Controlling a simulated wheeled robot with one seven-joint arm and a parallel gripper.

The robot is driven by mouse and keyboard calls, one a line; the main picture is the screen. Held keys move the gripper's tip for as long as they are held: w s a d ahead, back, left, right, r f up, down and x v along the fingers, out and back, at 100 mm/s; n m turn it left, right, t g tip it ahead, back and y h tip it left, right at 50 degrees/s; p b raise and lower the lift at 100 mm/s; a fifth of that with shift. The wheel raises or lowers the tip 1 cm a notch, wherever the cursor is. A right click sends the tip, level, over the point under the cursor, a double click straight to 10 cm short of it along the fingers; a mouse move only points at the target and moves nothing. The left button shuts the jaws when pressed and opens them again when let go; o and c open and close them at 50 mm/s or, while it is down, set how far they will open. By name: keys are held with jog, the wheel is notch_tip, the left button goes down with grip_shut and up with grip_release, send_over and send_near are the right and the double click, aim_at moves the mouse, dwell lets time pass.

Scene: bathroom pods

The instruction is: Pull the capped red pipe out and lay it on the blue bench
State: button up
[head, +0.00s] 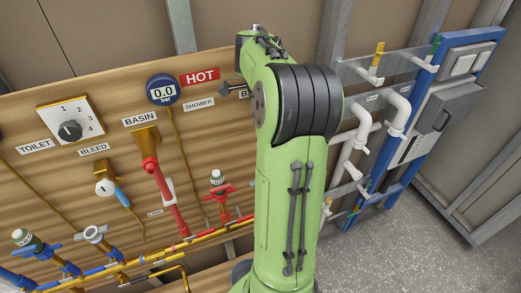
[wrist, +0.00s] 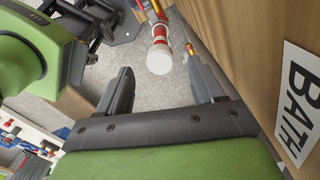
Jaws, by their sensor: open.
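In the wrist view a red pipe with a white round cap (wrist: 160,60) lies ahead, between the fingers in the picture. A copper-coloured end with a red band (wrist: 189,49) shows to its right. My gripper (wrist: 160,68) is open, its two dark fingers apart with nothing held. I cannot tell the distance from fingers to cap. In the head view my green arm hides most of the gripper and the board beneath the BATH label. Another red pipe (head: 164,190) runs down from a brass-coloured block under the BASIN label. I cannot make out the blue bench.
The wooden board (head: 60,175) carries a dial (head: 70,130), a pressure gauge (head: 162,90) and several valves. The BATH label (wrist: 297,95) is close on the gripper's right. White pipes (head: 398,115) on a blue frame stand right. Grey floor (head: 430,235) is clear there.

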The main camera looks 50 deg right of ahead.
notch_tip(320, 180, down, 8)
jog(key=shift+r, duration=0.25)
jog(key=shift+r, duration=0.15)
jog(key=c, duration=1.2)
